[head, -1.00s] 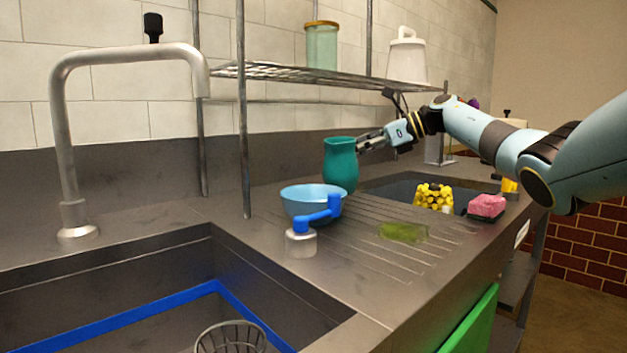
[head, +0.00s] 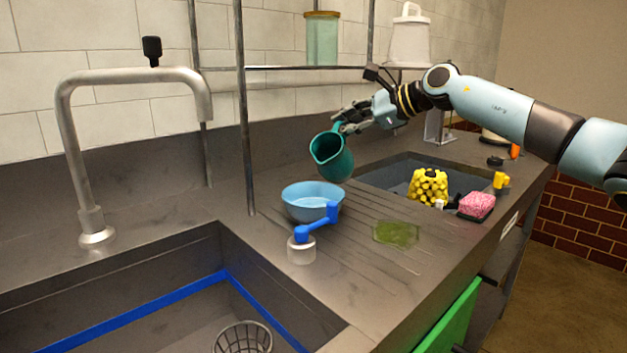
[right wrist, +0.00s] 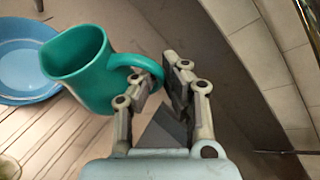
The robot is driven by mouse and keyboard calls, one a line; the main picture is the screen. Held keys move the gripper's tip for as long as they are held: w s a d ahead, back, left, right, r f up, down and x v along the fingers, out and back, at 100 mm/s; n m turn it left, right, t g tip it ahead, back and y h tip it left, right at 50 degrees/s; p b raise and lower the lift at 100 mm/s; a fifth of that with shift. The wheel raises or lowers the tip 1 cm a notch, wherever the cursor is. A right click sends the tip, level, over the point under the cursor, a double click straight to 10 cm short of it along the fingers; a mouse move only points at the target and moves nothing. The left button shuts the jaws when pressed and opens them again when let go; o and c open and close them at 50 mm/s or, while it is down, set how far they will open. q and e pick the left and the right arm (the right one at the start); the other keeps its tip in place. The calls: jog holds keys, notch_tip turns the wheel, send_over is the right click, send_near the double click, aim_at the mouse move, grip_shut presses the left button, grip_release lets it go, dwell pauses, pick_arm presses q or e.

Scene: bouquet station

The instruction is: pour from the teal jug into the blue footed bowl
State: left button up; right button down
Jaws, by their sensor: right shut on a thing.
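The teal jug (head: 332,157) is held off the counter, tilted with its open mouth toward the left and the camera. My right gripper (head: 352,118) is shut on the jug's handle, which shows clearly in the right wrist view, with the jug (right wrist: 92,72) to the left of the fingers (right wrist: 162,84). The blue footed bowl (head: 312,204) stands upright on the counter, below and left of the jug. It also shows at the left of the right wrist view (right wrist: 25,65). No stream from the jug is visible. My left gripper is not in view.
A blue-handled tap piece (head: 302,245) stands just in front of the bowl. A green sponge (head: 396,233), a yellow knobbly object (head: 428,187) and a pink sponge (head: 476,205) lie to the right. A wire shelf and its post (head: 244,120) stand behind.

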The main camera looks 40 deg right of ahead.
aim_at(339, 141)
jog(key=shift+s+a+r+n+h+p, duration=0.2)
jog(key=shift+a+r+n+h+p, duration=0.05)
jog(key=shift+a+n+h+p, duration=0.3)
jog(key=shift+s+t, duration=0.1)
jog(key=shift+t, duration=0.3)
jog(key=shift+s+a+r+n+t+h+p, duration=0.3)
jog(key=shift+a+r+n+h+p, duration=0.35)
jog(key=shift+p, duration=0.95)
jog(key=shift+s+a+r+n+p, duration=0.3)
jog(key=shift+a+n+p, duration=0.35)
jog(key=shift+p, duration=0.6)
jog(key=shift+d, duration=0.1)
